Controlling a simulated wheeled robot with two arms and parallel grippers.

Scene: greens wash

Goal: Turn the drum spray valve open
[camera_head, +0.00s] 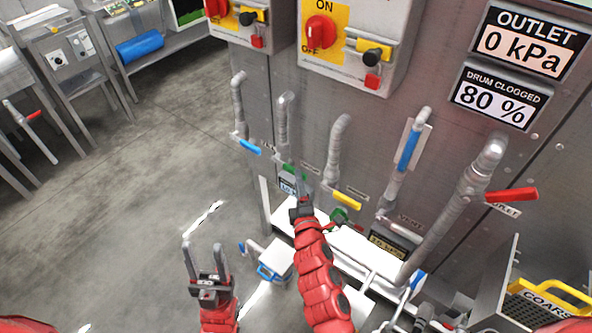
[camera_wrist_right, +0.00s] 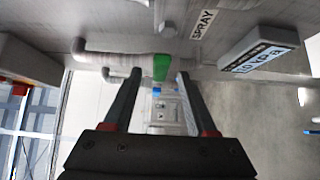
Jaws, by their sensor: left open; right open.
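The drum spray valve has a green handle (camera_wrist_right: 161,67) on a grey pipe, beside a SPRAY label (camera_wrist_right: 203,20) in the right wrist view. In the head view its green handle (camera_head: 287,168) shows small, low on the second pipe from the left. My right gripper (camera_wrist_right: 160,78) is open, its two fingertips on either side of the green handle in the picture; I cannot tell whether they touch it. In the head view my right gripper (camera_head: 299,188) partly covers that area. My left gripper (camera_head: 202,245) is open and empty above the floor.
A blue handle (camera_head: 250,147) and a yellow handle (camera_head: 347,201) flank the spray pipe. A small pressure display (camera_wrist_right: 258,60) sits near the valve. A red outlet handle (camera_head: 512,195) is further right. The floor (camera_head: 130,210) at left is clear.

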